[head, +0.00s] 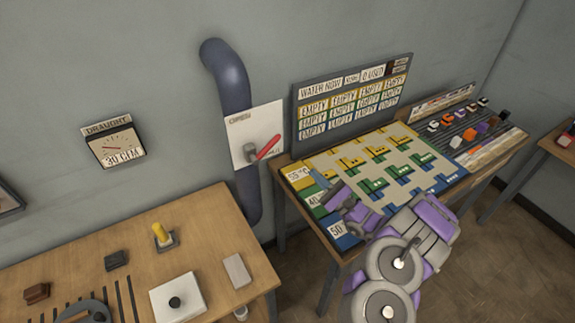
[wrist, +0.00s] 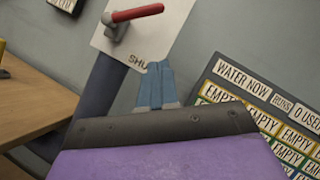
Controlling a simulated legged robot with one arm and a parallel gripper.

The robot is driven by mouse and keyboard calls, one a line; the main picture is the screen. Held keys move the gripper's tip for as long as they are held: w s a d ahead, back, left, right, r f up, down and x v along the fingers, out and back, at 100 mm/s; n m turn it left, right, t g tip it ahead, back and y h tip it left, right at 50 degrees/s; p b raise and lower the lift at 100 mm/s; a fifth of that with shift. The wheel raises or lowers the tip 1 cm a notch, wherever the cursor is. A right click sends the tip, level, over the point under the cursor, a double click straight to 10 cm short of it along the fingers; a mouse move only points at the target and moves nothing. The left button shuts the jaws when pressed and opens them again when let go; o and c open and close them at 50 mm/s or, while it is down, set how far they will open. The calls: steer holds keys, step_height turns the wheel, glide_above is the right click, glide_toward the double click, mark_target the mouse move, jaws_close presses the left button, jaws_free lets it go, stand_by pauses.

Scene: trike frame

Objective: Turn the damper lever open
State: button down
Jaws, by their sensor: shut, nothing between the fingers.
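The damper lever has a red handle (head: 268,147) on a grey pivot, mounted on a white plate (head: 240,121) in front of a dark blue pipe. The plate reads OPEN at its top; the wrist view shows SHU at its lower edge, the rest hidden by my fingers. The handle (wrist: 138,13) points right and slightly up from the pivot, between the two labels. My gripper (wrist: 158,66) is shut and empty. In the wrist view its fingertips appear below the handle, apart from it, overlapping the plate's lower edge. In the head view, my purple wrist is right of and below the lever.
The dark blue pipe (head: 232,82) runs down the wall behind the plate. A draught gauge (head: 115,145) hangs at left. A wooden table (head: 209,218) with small items stands at lower left. A sloped board (head: 318,162) with coloured cards and an upright sign (head: 296,101) stand right of the lever.

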mark_target(266, 149)
steer(key=s+r+b+x, duration=0.1)
steer(key=s+r+x, duration=0.1)
steer(key=x, duration=1)
steer(key=shift+a+r, duration=0.2)
steer(key=shift+a, duration=0.05)
steer(key=shift+w, duration=0.1)
